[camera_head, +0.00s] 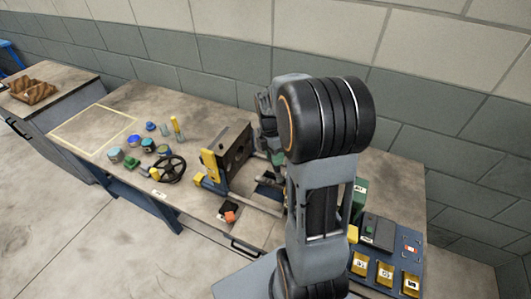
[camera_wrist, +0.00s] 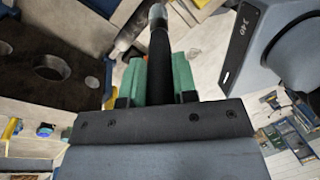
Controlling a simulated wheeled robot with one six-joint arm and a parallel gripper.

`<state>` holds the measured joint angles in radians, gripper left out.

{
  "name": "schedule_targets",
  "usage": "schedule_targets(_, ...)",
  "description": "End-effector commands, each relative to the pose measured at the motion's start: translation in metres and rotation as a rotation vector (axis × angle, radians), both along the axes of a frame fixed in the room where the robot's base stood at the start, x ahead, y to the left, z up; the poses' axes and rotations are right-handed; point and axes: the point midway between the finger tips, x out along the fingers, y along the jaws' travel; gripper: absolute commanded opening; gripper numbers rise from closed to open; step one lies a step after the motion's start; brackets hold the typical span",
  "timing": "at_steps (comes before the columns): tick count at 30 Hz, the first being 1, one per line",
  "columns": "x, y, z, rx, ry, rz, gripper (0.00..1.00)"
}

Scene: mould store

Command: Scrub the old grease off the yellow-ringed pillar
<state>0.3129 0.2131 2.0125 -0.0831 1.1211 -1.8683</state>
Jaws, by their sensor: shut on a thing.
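My gripper (camera_wrist: 158,85) is shut on a dark ribbed handle (camera_wrist: 160,60) between green pieces. The handle points away and ends in a grey tip; any working end is hidden. I cannot make out which pillar has a yellow ring.
Several small jars (camera_head: 115,154) stand left. A grey housing (camera_wrist: 275,40) is close right of my gripper. Yellow bins (camera_head: 385,274) stand at right. A marked bench area (camera_head: 75,140) is clear.

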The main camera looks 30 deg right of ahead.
Motion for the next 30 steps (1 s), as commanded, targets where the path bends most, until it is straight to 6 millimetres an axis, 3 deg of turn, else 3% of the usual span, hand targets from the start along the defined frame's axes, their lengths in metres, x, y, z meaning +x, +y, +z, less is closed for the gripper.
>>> schedule_targets(3, -0.007, -0.005, -0.006, -0.001, -0.001, 0.0, 0.0)
schedule_targets(21, 0.055, 0.04, 0.028, -0.001, 0.0, 0.002, 0.0)
schedule_targets(30, 0.065, 0.047, 0.031, 0.0, 0.0, 0.0, 0.0)
